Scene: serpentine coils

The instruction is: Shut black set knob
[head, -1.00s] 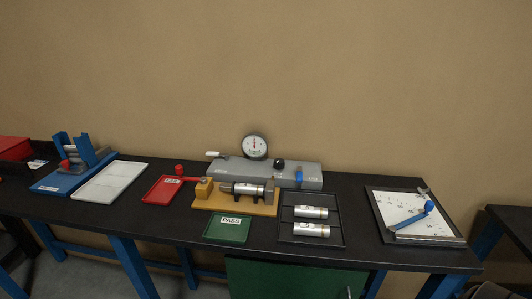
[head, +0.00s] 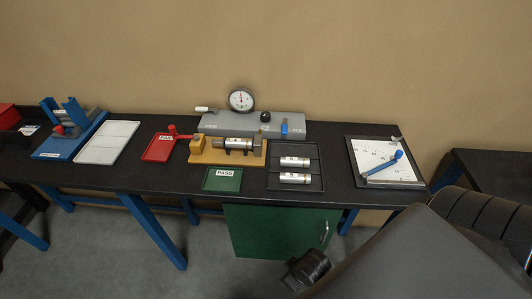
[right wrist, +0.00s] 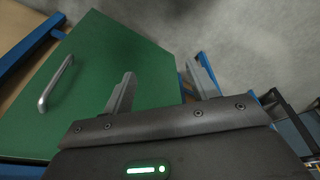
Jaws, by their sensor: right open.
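The black set knob (head: 265,117) stands on top of the grey gauge block (head: 212,124), right of the round dial gauge (head: 241,99) and left of a small blue lever (head: 284,126). My right arm enters at the lower right of the head view, low in front of the bench and well away from the knob. In the right wrist view my right gripper (right wrist: 164,82) is open and empty, with its fingers apart near the green cabinet door. The knob is not in that view. My left gripper is not in view.
A tan fixture (head: 212,157) holding a metal cylinder stands in front of the gauge block. Around it are a red tray (head: 158,149), a green PASS tray (head: 222,180) and a black tray (head: 294,172) with two cylinders. The green cabinet door (head: 270,235) is below the bench.

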